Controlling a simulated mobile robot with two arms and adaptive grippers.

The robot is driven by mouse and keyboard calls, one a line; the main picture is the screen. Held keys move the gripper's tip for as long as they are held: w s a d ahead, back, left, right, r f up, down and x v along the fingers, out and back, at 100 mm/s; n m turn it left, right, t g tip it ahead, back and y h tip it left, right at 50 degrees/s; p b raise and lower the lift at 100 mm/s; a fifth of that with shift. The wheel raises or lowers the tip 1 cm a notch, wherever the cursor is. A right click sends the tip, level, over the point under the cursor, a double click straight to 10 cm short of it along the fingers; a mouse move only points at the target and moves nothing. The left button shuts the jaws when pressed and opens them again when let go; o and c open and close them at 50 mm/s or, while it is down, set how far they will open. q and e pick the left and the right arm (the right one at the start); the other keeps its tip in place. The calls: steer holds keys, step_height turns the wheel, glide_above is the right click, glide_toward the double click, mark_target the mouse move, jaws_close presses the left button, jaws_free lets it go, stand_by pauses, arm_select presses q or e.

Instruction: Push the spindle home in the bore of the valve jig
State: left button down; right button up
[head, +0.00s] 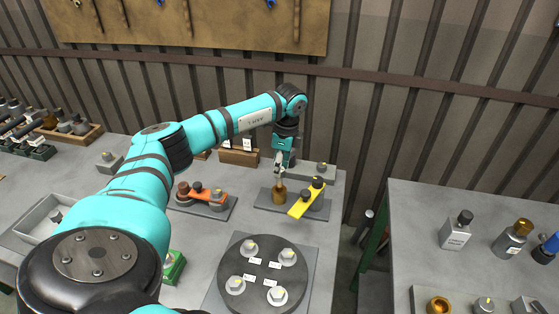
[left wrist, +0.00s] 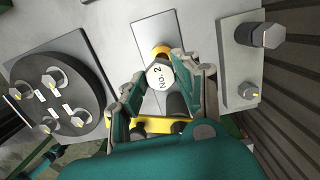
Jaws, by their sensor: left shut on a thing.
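The valve jig is a grey plate (head: 263,196) with a brass bore piece (head: 279,196) and a yellow bar (head: 300,205) with dark knobs. My left gripper (head: 280,165) points down over the brass piece, shut on the spindle. In the left wrist view the spindle's grey hex head (left wrist: 159,76), marked NO 2, sits between the fingers. The brass rim (left wrist: 160,51) shows just beyond the head. The gripper hides most of the shaft and bore, so I cannot tell how deep the spindle sits. My right gripper is not in view.
A dark round turntable (head: 240,272) with several labelled hex-headed parts stands in front of the jig. An orange fixture (head: 205,195) is to its left. A plate with a hex post (head: 321,168) stands behind. A second table (head: 420,215) with bottles is at right, across a gap.

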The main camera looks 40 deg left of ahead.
mark_target(280, 187)
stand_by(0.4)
arm_select(q)
steer(key=shift+f+b, duration=1.45)
steer(key=shift+f, duration=1.4)
steer(key=c, duration=0.9)
jaws_free()
steer(key=shift+r, duration=0.1)
steer(key=r, duration=0.4)
steer(key=d+r, duration=0.1)
steer(key=r, duration=0.7)
steer(key=shift+w+d, duration=0.2)
steer(key=shift+w, duration=0.15)
steer(key=shift+f, duration=0.1)
